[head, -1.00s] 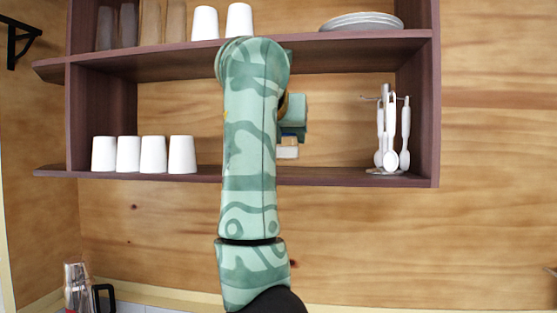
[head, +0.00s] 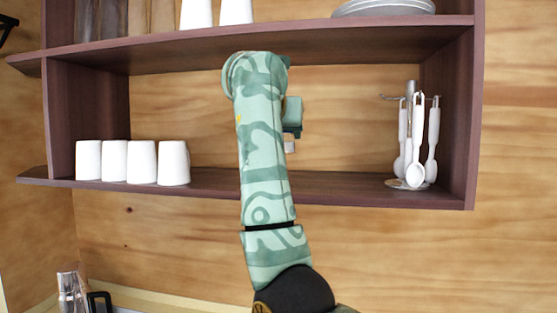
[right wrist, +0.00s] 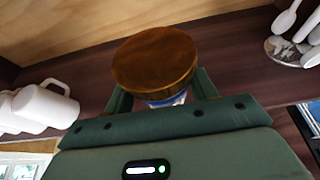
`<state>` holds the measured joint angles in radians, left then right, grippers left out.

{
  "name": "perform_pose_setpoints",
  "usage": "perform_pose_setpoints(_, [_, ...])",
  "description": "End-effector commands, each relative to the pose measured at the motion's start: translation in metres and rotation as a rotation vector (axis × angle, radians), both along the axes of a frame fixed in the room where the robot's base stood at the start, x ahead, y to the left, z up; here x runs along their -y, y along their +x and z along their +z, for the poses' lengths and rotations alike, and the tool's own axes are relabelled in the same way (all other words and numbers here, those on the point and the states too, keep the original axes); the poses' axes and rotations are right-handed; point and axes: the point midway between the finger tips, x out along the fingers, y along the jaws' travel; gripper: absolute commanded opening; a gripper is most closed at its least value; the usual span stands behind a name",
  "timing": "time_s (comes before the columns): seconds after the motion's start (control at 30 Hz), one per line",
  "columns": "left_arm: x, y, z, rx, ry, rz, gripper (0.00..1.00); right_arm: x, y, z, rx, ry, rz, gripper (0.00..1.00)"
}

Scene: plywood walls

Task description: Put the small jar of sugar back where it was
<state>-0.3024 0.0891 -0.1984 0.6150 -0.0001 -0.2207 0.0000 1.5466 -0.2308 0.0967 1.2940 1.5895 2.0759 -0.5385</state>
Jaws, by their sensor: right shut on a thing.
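The small jar (right wrist: 155,62) shows in the right wrist view with a round brown wooden lid and a bit of pale and blue body below it. My right gripper (right wrist: 161,90) is shut on it, one green finger on each side. In the head view my right gripper (head: 291,118) is mostly behind my forearm, in the shelf's lower compartment. A small pale part of the jar (head: 289,146) shows under it, above the lower shelf board (head: 340,188). I cannot tell whether the jar touches the board. My left gripper is not in view.
Several white cups (head: 115,161) stand left on the lower board. A rack of white utensils (head: 415,145) stands at its right end. The board between is clear apart from my arm. Plates (head: 383,8) and cups (head: 236,12) are on the shelf above.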

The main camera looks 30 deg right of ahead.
Motion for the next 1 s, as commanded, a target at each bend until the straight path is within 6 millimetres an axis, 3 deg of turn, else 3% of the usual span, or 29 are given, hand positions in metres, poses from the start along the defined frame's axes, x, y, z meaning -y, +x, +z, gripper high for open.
perform_pose_setpoints(0.13, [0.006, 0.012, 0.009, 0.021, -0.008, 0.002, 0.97, 0.008, 0.016, -0.022, -0.002, -0.001, -0.001, 0.26])
perform_pose_setpoints(0.47, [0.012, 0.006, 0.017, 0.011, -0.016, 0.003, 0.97, 0.018, 0.036, -0.049, -0.002, -0.001, -0.001, 0.26])
perform_pose_setpoints(0.63, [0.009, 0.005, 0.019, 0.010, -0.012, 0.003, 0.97, 0.018, 0.037, -0.077, 0.000, 0.000, 0.000, 0.26])
perform_pose_setpoints(1.0, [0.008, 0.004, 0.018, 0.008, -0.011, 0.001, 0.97, 0.017, 0.037, -0.083, 0.002, 0.000, 0.001, 0.26])
